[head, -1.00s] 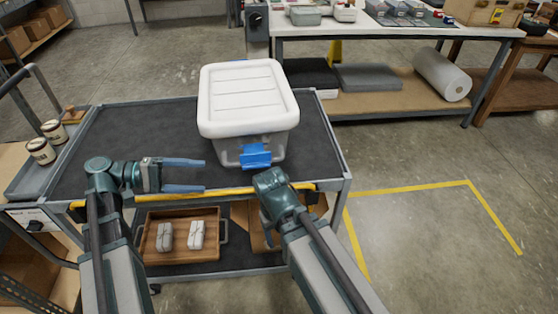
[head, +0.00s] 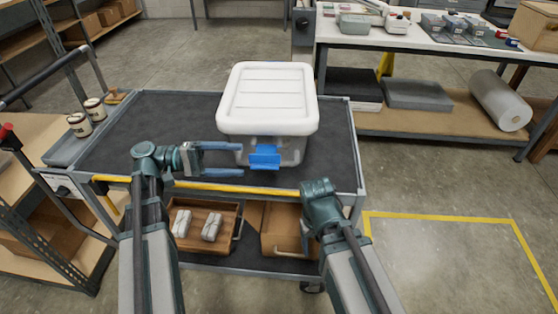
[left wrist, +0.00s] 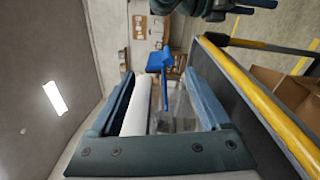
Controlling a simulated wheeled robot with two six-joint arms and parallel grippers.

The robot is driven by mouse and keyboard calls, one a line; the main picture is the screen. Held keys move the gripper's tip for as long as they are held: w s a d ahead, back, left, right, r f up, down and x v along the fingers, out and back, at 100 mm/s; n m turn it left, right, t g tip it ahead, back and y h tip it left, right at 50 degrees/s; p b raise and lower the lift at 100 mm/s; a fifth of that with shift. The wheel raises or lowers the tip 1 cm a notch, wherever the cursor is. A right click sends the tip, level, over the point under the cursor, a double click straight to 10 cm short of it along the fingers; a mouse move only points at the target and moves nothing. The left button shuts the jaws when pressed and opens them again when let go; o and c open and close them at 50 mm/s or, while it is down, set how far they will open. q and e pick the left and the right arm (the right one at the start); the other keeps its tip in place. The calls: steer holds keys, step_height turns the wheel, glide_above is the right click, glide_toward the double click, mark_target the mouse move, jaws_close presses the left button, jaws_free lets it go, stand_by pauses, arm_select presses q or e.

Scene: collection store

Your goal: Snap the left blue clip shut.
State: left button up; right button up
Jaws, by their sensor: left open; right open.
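A clear storage box with a white lid (head: 268,97) stands on the cart's dark top. One blue clip (head: 265,158) shows on its front side in the head view; its lower flap appears to stick out from the wall. The clip also shows in the left wrist view (left wrist: 157,62), beyond my fingers.
The cart's yellow front bar (head: 215,187) runs just below my left gripper. Two tins (head: 87,115) stand at the cart's left end. A wooden tray (head: 205,222) with wrapped items lies on the lower shelf. The cart top left of the box is clear.

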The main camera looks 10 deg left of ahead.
mark_target(277, 163)
arm_select(q)
steer(key=d, duration=1.1)
steer(key=shift+w+d, duration=0.15)
steer(key=shift+w, duration=0.2)
jaws_close()
